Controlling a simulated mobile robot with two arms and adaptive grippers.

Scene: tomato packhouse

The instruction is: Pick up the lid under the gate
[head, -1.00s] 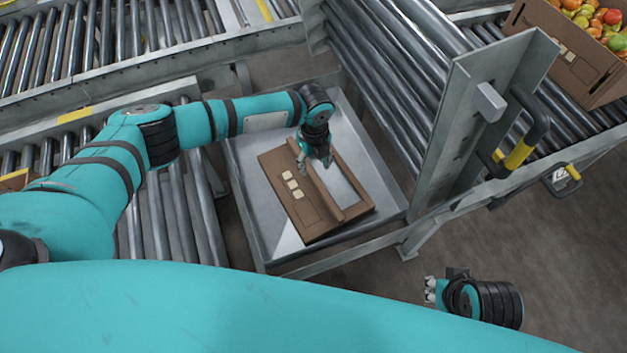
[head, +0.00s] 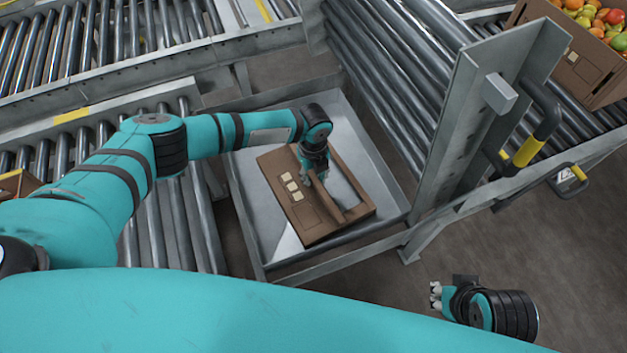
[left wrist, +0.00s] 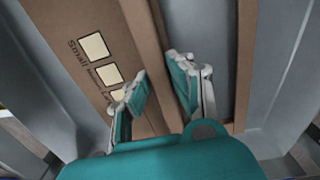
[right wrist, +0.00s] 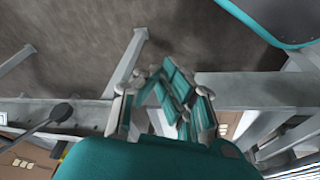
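The lid (head: 328,225) is a brown cardboard piece with pale square labels and a raised ridge. It lies in a grey metal tray (head: 257,215) left of the upright gate post. In the left wrist view the lid (left wrist: 80,20) shows small printed text. My left gripper (head: 322,180) is over the lid at its ridge. In the left wrist view its fingers (left wrist: 157,80) are open, one on each side of the ridge; I cannot tell whether they touch it.
The grey gate post (head: 470,130) stands right of the tray, with roller conveyors (head: 385,70) behind. A carton (head: 570,65) of tomatoes sits at the upper right. More rollers (head: 170,225) lie left of the tray. Bare floor is at the lower right.

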